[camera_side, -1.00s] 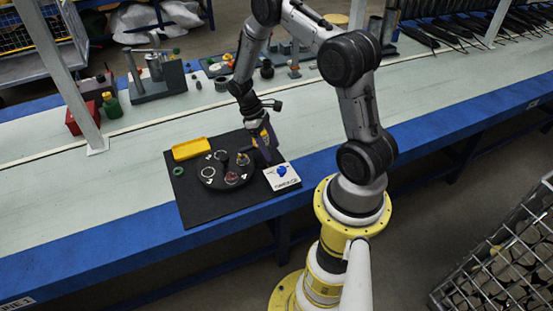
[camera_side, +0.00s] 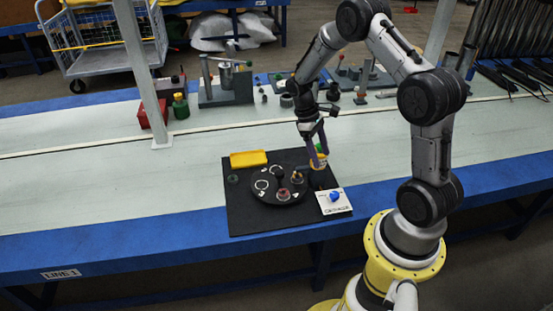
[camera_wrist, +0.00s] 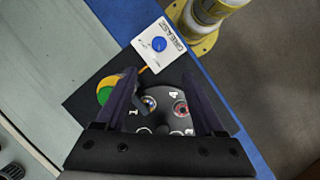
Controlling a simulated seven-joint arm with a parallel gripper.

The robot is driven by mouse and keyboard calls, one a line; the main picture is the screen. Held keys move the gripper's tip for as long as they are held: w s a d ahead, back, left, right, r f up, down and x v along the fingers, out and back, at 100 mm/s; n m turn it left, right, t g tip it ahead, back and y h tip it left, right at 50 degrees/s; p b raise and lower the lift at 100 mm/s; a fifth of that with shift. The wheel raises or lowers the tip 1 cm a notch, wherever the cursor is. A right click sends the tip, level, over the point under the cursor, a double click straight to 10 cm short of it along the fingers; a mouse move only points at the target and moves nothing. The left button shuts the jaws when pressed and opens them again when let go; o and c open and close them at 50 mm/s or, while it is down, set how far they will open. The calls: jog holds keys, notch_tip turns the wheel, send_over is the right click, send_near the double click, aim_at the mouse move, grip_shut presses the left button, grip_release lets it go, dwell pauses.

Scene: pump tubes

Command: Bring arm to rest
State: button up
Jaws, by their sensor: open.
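My gripper (camera_side: 318,160) is open, with its fingers pointing down over the right part of the black mat (camera_side: 240,212). In the wrist view my gripper (camera_wrist: 165,100) has its two dark fingers spread wide, with nothing held between them. Below it is the round black disc (camera_side: 266,194) with white ring marks and small parts on it. In the wrist view the disc (camera_wrist: 150,124) lies between and beyond the fingers. A yellow and green round item (camera_side: 319,162) is close beside the fingers in the side view; whether they touch it is unclear.
A yellow tray (camera_side: 248,159) lies at the back left of the mat. A white card with a blue knob (camera_side: 334,197) is at its right front. A red box (camera_side: 152,114), green bottle (camera_side: 181,106) and grey press (camera_side: 226,86) stand behind. The bench's left part is bare.

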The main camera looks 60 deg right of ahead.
jog(key=w+a+r+n+t+h, duration=0.1)
jog(key=a+r+t, duration=0.3)
jog(key=r, duration=0.7)
jog(key=a+r+n+t+h, duration=0.1)
jog(key=a+r+t, duration=0.1)
jog(key=a+r, duration=0.75)
jog(key=s+a+r+t+y, duration=0.1)
jog(key=s+a+r+t, duration=0.2)
jog(key=s+r, duration=0.45)
jog(key=s+a+f+m+t+y, duration=0.1)
jog(key=s+a+f+m, duration=0.1)
jog(key=s, duration=0.5)
jog(key=shift+s+a+f, duration=0.25)
jog(key=shift+s+a, duration=0.05)
jog(key=shift+a, duration=0.25)
jog(key=shift+o, duration=0.2)
